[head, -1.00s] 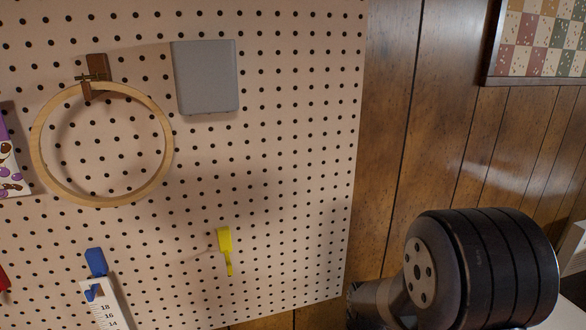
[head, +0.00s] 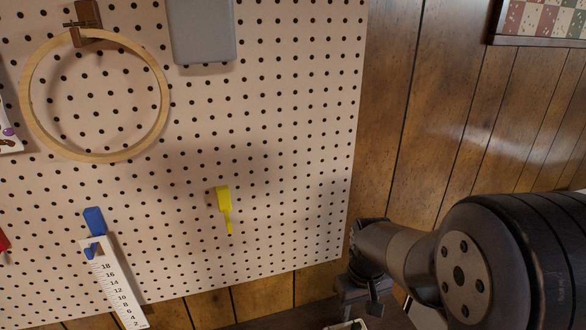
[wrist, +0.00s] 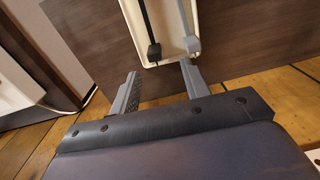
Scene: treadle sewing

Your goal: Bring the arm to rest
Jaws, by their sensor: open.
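My gripper (wrist: 160,84) shows in the wrist view with its two grey fingers apart and nothing between them. Beyond the fingertips is a pale tray (wrist: 152,62) on a dark brown surface (wrist: 243,40). Two slender things, one dark and one grey, lie in the tray. In the head view my arm reaches in from the lower right, in front of the wood wall. The fingertips cannot be made out clearly there.
A pegboard (head: 290,130) fills the left of the head view. It bears a wooden hoop (head: 166,98), a grey panel (head: 203,30), a yellow item (head: 224,200) and a white ruler (head: 116,290). A wood-panelled wall (head: 420,110) and a framed patchwork (head: 545,20) are at right.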

